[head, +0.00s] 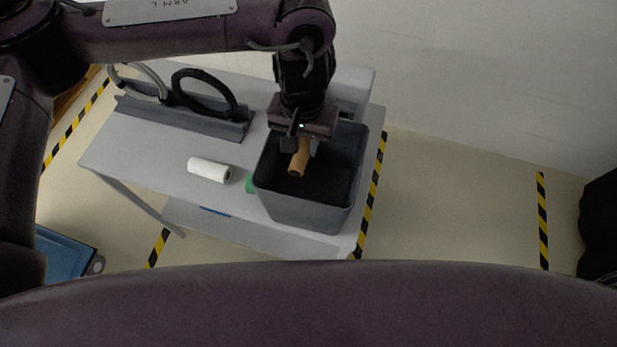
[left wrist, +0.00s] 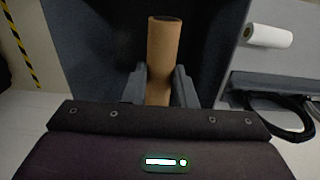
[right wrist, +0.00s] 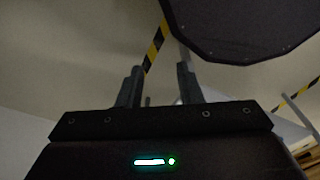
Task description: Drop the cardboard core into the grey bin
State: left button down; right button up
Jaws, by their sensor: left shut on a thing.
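The brown cardboard core (head: 299,160) is held between the fingers of my left gripper (head: 300,146), over the open mouth of the grey bin (head: 312,212). In the left wrist view the core (left wrist: 163,50) stands out lengthwise from between the two fingertips (left wrist: 160,85), with the dark inside of the bin behind it. How far the core is below the rim is hard to tell. My right gripper (right wrist: 158,88) shows only in its own wrist view, with its fingers apart and nothing between them.
The bin stands on a light grey cart (head: 140,150). A dark rack with black and grey loops (head: 185,115) is at the back left. Yellow-black tape marks the floor.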

pick_arm(q)
jog(key=c, duration=1.6)
grip_release()
jog(key=o, duration=0.5)
notch_tip(320, 180, up, 7)
jog(key=shift+b, duration=0.6)
jog(key=shift+r, duration=0.4)
pick_arm(e)
jog(key=shift+s+d+f, duration=0.1)
jog(key=shift+s+f, duration=0.55)
jog(key=shift+s, duration=0.05)
